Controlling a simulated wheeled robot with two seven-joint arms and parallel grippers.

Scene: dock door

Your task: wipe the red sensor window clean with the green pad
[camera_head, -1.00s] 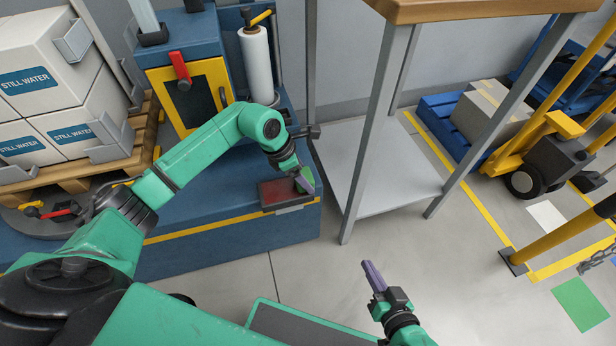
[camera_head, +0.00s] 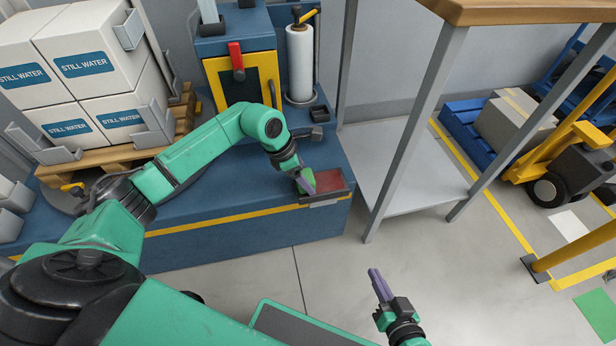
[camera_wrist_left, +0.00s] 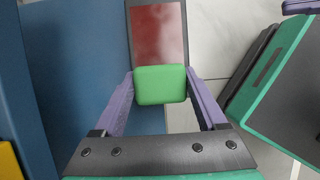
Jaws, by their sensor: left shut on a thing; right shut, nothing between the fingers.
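The red sensor window (camera_head: 328,181) is a dark-framed red panel on top of the blue bench, near its front right corner. In the left wrist view the window (camera_wrist_left: 159,35) shows faint pale smears. My left gripper (camera_head: 304,182) is shut on the green pad (camera_head: 307,177) at the left end of the window. In the left wrist view the pad (camera_wrist_left: 160,85) sits between the purple fingers and covers the near part of the window. I cannot tell whether it touches the surface. My right gripper (camera_head: 380,288) is shut and empty, over the floor in front of the bench.
The blue bench (camera_head: 240,205) carries a cabinet with a yellow door (camera_head: 240,82) and red handle, and a white film roll (camera_head: 300,62). A wood-topped table (camera_head: 500,12) stands at right. Water cartons (camera_head: 85,65) are stacked at left.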

